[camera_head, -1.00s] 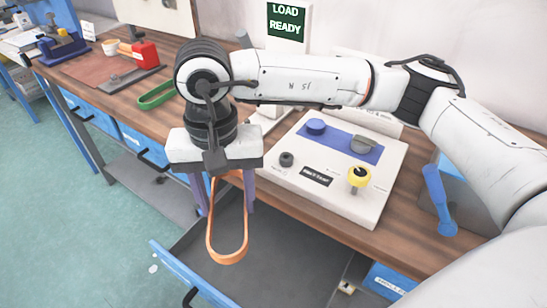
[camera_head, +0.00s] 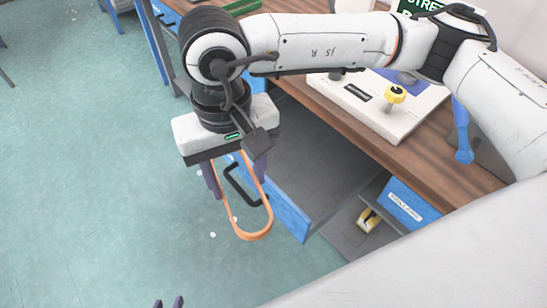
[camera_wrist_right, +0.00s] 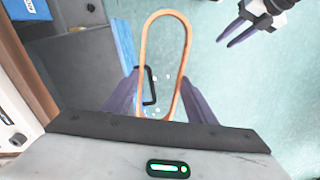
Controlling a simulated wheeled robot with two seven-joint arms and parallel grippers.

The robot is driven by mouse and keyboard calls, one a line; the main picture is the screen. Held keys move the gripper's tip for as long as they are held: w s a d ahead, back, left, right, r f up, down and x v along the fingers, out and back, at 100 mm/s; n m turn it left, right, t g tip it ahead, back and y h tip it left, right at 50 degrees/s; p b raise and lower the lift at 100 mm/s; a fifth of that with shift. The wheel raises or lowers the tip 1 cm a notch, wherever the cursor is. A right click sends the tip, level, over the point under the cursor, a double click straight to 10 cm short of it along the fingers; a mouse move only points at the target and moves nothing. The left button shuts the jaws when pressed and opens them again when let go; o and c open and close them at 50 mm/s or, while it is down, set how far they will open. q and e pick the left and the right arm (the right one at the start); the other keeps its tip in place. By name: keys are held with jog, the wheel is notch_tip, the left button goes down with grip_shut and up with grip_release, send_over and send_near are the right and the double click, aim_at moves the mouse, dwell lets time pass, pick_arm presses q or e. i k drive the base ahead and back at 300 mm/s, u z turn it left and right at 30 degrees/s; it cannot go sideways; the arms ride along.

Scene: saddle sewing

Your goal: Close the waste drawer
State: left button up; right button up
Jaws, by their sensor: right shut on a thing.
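The pulled-out drawer (camera_head: 318,165) has a dark empty-looking inside, a blue front (camera_head: 290,213) and a black handle (camera_head: 240,186). No label on it can be read. My right gripper (camera_head: 238,175) is shut on an orange loop strap (camera_head: 254,235), which hangs below its purple fingers, in front of the drawer's handle in the picture. In the right wrist view the strap (camera_wrist_right: 144,50) stands out between the fingers, beside the blue front (camera_wrist_right: 124,50). My left gripper (camera_head: 168,302) shows only its fingertips at the bottom edge; the right wrist view shows it (camera_wrist_right: 236,30) with fingers apart and empty.
A shut blue drawer (camera_head: 405,203) is at the right.

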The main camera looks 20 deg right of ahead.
aim_at(300, 169)
jog(key=u, duration=0.8)
jog(key=i, duration=0.45)
jog(key=z, duration=1.5)
